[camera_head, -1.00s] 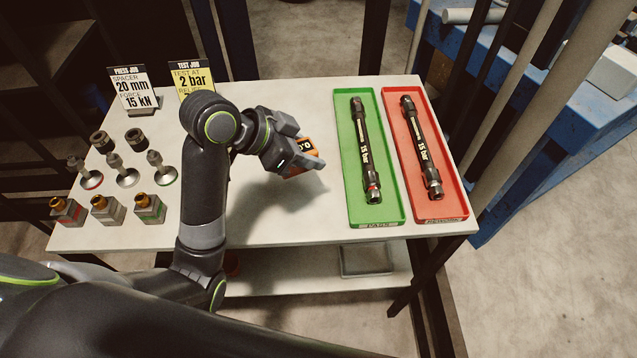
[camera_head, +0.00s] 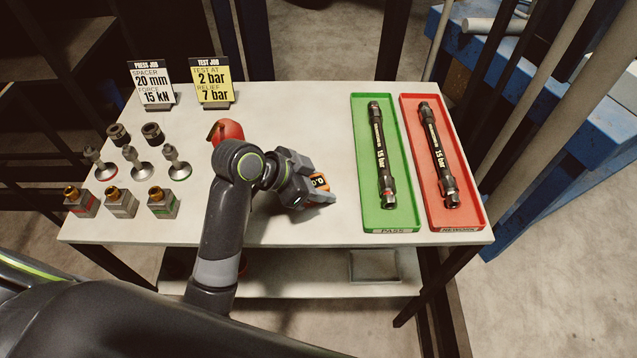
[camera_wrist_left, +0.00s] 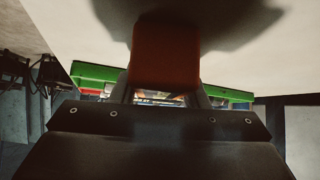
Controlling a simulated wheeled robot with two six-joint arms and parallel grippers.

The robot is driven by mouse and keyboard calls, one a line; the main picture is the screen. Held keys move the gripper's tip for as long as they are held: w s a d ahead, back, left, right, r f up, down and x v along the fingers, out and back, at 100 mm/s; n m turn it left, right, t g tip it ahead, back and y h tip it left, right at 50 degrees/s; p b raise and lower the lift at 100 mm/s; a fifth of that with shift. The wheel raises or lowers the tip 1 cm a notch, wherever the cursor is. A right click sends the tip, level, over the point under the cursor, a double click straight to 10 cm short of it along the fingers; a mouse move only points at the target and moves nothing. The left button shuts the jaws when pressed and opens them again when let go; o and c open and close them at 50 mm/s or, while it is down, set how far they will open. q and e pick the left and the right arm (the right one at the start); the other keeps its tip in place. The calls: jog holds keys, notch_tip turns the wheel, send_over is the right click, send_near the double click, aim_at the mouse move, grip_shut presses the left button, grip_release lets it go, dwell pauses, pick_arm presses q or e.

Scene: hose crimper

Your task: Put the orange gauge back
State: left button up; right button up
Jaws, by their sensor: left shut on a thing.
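The orange gauge (camera_head: 320,181), with dark digits on a light face, is held in my left gripper (camera_head: 317,192) over the middle of the white table. The gripper's fingers hide part of it. In the left wrist view, the gauge (camera_wrist_left: 165,55) shows as a dark orange block between the fingers, with the table surface beyond it. I cannot tell how far it is above the table. My right gripper is not in view.
A green tray (camera_head: 404,219) and a red tray (camera_head: 476,218), each holding a hose, lie at the right. Several fittings stand at the left. A red object (camera_head: 229,129) sits behind my left arm. A white card (camera_head: 153,81) and yellow card (camera_head: 211,79) stand at the back.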

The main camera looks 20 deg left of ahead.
pick_arm(q)
jog(key=o, duration=1.3)
jog(key=shift+s+a+r, duration=0.2)
jog(key=shift+a+r, duration=0.1)
jog(key=shift+r, duration=0.15)
jog(key=p+v, duration=0.2)
jog(key=v, duration=0.9)
jog(key=shift+s+f, duration=0.1)
